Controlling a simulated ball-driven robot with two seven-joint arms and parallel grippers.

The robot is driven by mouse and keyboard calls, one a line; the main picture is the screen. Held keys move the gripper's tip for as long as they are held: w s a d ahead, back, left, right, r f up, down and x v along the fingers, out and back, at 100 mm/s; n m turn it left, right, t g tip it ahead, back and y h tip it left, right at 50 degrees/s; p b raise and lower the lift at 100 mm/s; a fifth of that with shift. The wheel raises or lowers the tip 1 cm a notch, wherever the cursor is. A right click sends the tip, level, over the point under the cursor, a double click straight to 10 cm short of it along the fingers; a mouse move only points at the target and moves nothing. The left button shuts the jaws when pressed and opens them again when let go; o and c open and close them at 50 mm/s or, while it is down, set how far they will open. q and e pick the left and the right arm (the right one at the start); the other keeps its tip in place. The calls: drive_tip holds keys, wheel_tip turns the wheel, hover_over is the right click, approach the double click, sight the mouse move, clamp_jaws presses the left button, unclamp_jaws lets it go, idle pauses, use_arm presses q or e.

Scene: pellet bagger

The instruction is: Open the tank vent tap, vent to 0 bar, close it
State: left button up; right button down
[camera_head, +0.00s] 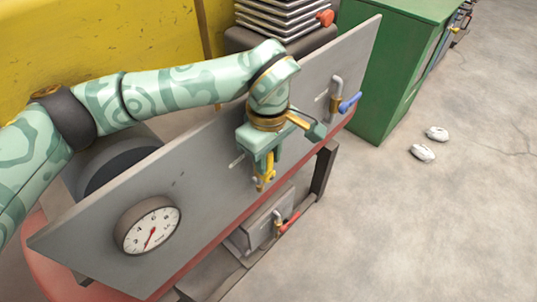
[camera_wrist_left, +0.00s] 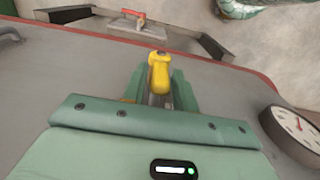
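A tap with a yellow handle (camera_head: 267,178) sits on the sloping grey panel (camera_head: 210,165). The handle (camera_wrist_left: 159,72) also shows in the left wrist view, standing upright between the two green fingers. My left gripper (camera_head: 262,162) is at this tap, its fingers close against both sides of the handle. The finger contact is partly hidden. A round pressure gauge (camera_head: 149,226) is on the panel's lower left; its red needle points down and slightly left, and its exact reading is too small to tell. The gauge (camera_wrist_left: 293,133) shows at the wrist view's right edge. My right gripper is not in view.
A blue-handled tap (camera_head: 347,103) is on the panel's upper right. A red-handled tap (camera_head: 288,223) sits below the panel; its red handle (camera_wrist_left: 131,17) shows in the wrist view. A green cabinet (camera_head: 395,70) stands behind at the right. The right floor is mostly clear.

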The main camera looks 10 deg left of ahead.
use_arm(q)
clamp_jaws()
